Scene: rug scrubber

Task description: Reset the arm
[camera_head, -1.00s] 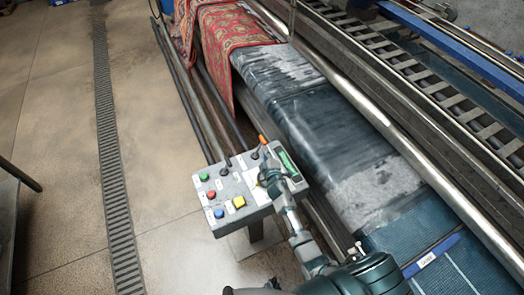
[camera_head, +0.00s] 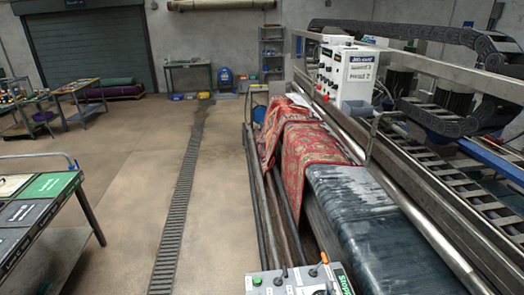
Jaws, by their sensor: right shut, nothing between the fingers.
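The grey control panel (camera_head: 262,286) is cut off by the bottom edge of the head view. A green button (camera_head: 257,281), small black toggles and an orange-tipped lever (camera_head: 324,258) show on its upper part. The rest of my right arm is below the picture. I cannot tell whether the gripper touches the panel. My left gripper is not in view.
The scrubbing machine with its dark wet belt (camera_head: 360,215) and metal rails fills the right side. A red patterned rug (camera_head: 305,155) drapes over it. A table with labelled panels (camera_head: 40,208) stands at left. The floor between, with a drain grate (camera_head: 178,222), is clear.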

